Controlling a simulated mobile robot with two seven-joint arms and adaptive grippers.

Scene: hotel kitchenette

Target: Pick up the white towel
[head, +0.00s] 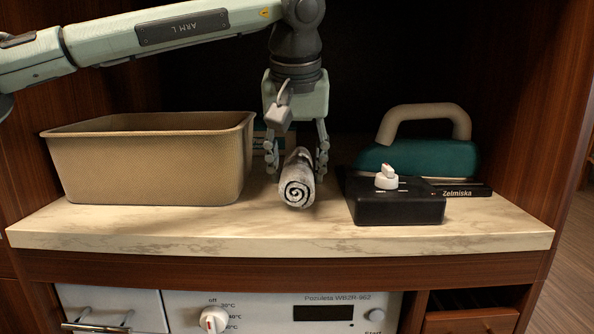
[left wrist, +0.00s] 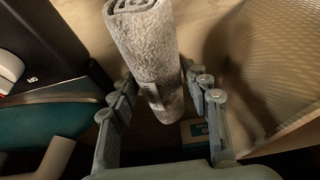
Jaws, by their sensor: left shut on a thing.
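A rolled white towel (head: 297,190) with a dark spiral at its end is on the marble counter, or just above it; I cannot tell which. My left gripper (head: 297,160) points down over it, with one finger on each side, shut on the towel. In the left wrist view the towel (left wrist: 146,45) lies lengthwise between the fingertips of my left gripper (left wrist: 160,98). My right gripper is not in view.
A tan bin (head: 145,165) stands left of the towel. A black box with a white knob (head: 398,207) and a teal iron-like appliance with a beige handle (head: 418,157) stand right. The marble counter (head: 280,236) is clear in front.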

